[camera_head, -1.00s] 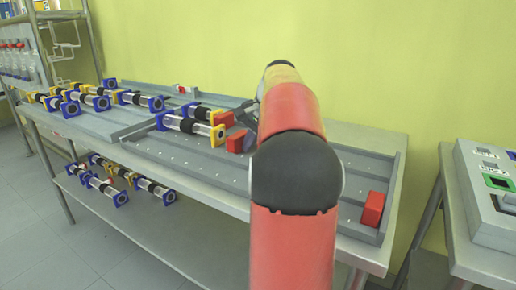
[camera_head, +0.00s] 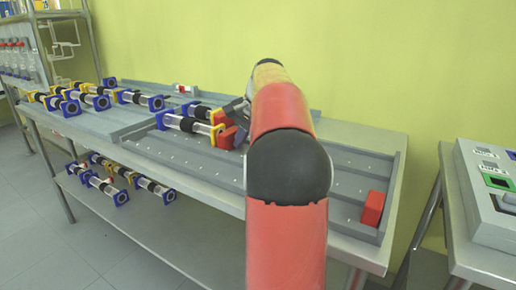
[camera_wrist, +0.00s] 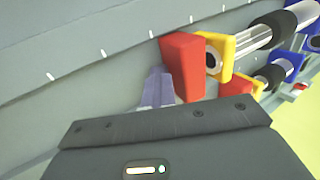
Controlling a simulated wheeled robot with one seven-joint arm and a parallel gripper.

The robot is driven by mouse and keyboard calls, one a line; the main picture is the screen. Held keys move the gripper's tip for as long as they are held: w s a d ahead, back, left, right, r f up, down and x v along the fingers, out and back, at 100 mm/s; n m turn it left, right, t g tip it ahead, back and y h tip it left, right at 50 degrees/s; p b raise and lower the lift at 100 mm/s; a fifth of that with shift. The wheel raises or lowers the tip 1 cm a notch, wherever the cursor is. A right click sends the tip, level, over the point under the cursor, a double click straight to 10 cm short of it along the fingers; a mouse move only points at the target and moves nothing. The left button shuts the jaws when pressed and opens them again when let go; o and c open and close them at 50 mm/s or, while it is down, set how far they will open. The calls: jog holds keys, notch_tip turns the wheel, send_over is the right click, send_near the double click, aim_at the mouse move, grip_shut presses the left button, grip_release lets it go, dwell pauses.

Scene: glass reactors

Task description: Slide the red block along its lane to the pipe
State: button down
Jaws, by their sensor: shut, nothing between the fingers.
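A red block (camera_head: 228,138) stands in the near lane of the grey tray (camera_head: 190,153), against or almost against the yellow end cap of a pipe (camera_head: 187,124). The wrist view shows this block (camera_wrist: 183,68) beside the yellow cap (camera_wrist: 217,52). My gripper (camera_wrist: 157,85) is shut and empty, its fingertips at the block's side away from the pipe, touching or very close. In the head view my arm partly hides the gripper. A second red block (camera_wrist: 235,88) is by another pipe's yellow cap in the neighbouring lane, partly hidden by my gripper body in the wrist view.
A third red block (camera_head: 372,208) stands at the tray's right end. More pipes with blue and yellow caps (camera_head: 95,101) lie on the left and on the shelf below (camera_head: 104,189). A device with a green-framed part (camera_head: 497,183) stands at the far right. The yellow-green wall is behind.

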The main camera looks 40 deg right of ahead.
jog(key=shift+w+a, duration=0.2)
jog(key=shift+w, duration=0.15)
jog(key=shift+s, duration=0.1)
jog(key=shift+s+d+b, duration=0.15)
jog(key=shift+s+d, duration=0.1)
jog(key=shift+s, duration=0.35)
jog(key=shift+s+d+b, duration=0.15)
jog(key=shift+s+d, duration=0.05)
jog(key=shift+s, duration=0.4)
jog(key=shift+r, duration=0.1)
notch_tip(320, 180, up, 11)
jog(key=shift+p, duration=0.3)
dwell(0.4)
